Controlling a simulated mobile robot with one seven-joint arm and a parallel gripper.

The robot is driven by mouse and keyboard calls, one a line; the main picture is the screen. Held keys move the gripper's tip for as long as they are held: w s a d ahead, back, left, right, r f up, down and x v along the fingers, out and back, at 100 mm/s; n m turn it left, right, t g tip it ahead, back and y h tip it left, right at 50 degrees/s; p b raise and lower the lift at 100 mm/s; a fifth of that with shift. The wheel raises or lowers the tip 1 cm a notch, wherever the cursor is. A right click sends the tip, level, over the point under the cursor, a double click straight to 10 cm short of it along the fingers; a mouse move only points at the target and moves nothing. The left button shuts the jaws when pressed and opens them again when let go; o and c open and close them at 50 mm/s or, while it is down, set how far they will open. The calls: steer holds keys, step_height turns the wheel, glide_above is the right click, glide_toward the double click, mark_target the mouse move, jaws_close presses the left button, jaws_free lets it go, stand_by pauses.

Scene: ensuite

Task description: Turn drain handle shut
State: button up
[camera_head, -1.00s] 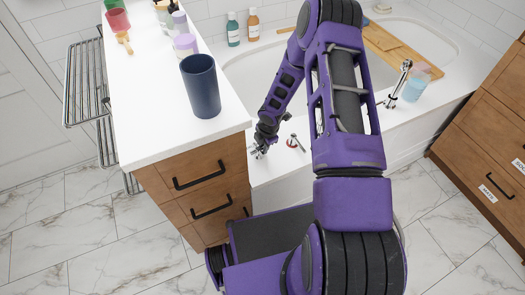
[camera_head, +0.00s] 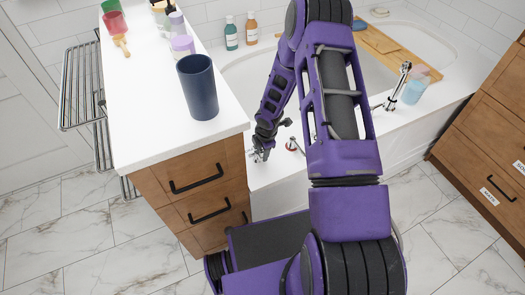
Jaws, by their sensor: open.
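My purple arm reaches over the near rim of the white bathtub (camera_head: 236,82). My gripper (camera_head: 258,155) is at the tub's near deck, close to the cabinet corner. A small chrome fitting shows right at the fingertips; I cannot tell whether the fingers touch it. Another handle with a red ring (camera_head: 291,145) stands on the deck just right of the gripper. Which of these is the drain handle is not clear at this size. The gripper is open, and its fingers are small and partly hidden by the wrist.
A white-topped wooden cabinet (camera_head: 150,140) stands close left of the gripper, with a dark blue cup (camera_head: 198,88) near its edge. A wooden tray (camera_head: 390,50) spans the tub.

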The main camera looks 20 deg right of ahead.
steer(key=s+r+p, duration=0.3)
steer(key=r+p, duration=0.1)
steer(key=r, duration=1.3)
steer(key=shift+s+d, duration=0.2)
steer(key=shift+d, duration=0.1)
steer(key=shift+w, duration=0.1)
